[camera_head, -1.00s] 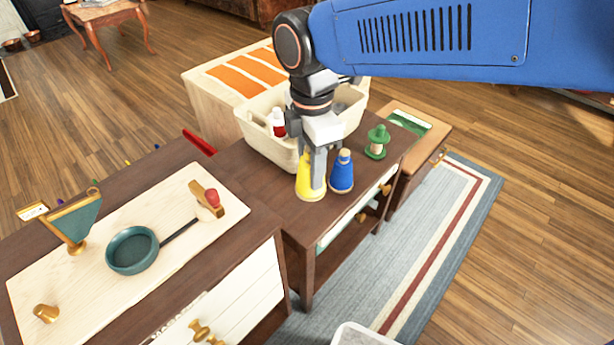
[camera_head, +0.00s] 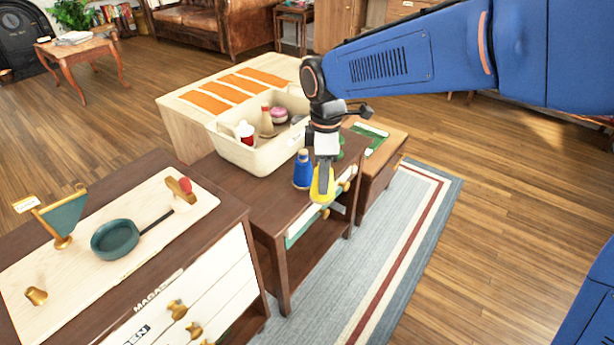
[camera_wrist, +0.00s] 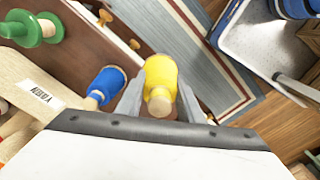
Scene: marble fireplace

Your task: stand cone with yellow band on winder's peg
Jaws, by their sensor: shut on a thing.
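A yellow cone (camera_head: 321,186) with a pale wooden tip is between the fingers of my gripper (camera_head: 325,168). My gripper is shut on it and holds it at the front edge of the brown cabinet top; it appears raised. In the wrist view the yellow cone (camera_wrist: 161,75) sits between both fingers, its wooden tip toward the camera. A blue cone (camera_head: 303,171) stands on the cabinet beside it, and also shows in the wrist view (camera_wrist: 109,81). I cannot tell which thing is the winder, and no peg shows clearly.
A cream bin (camera_head: 250,155) with several items stands behind the cones. A green spool-like thing (camera_wrist: 31,28) is partly hidden behind my gripper in the head view.

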